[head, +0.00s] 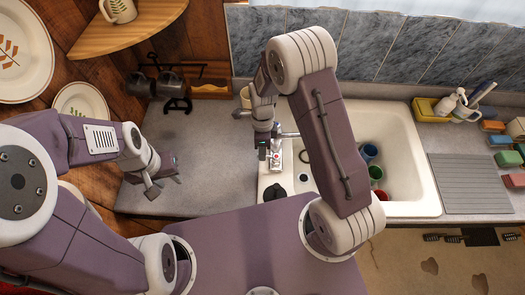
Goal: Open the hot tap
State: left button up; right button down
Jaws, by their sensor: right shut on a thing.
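The metal tap stands at the left end of the white sink (425,185), and its spout (289,135) points right over the basin. A small red mark shows on the hot tap (276,158) beside my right gripper (268,156). My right gripper reaches down from above and is shut on the hot tap; its fingers partly hide the handle. My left gripper (164,186) hangs empty over the grey counter to the left of the sink, its fingers apart.
Cups in blue, green and red (375,172) lie in the basin. A ribbed drainboard (468,184) is at right, with a yellow caddy (428,110) and coloured sponges behind. Dark mugs (169,83) hang on a rack at left. The counter (205,150) between is clear.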

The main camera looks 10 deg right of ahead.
jog(key=shift+s, duration=0.1)
dwell(0.7)
jog(key=shift+s+a+n, duration=0.15)
jog(key=shift+s+n, duration=0.25)
jog(key=shift+n, duration=0.6)
jog(key=shift+s+n+h+p, duration=0.4)
jog(key=shift+s+n+h, duration=0.1)
jog(key=shift+n, duration=0.7)
jog(key=shift+s+f+n+h, duration=0.1)
jog(key=shift+s+n, duration=0.15)
jog(key=shift+n, duration=0.35)
jog(key=shift+s+r+n+h, duration=0.1)
jog(key=shift+s+n, duration=0.15)
jog(key=shift+n, duration=0.35)
jog(key=shift+s+f+n+h, duration=0.1)
jog(key=shift+s+n, duration=0.15)
jog(key=shift+n, duration=0.35)
jog(key=shift+s, duration=0.1)
jog(key=c, duration=1.5)
grip_release()
jog(key=shift+o, duration=0.2)
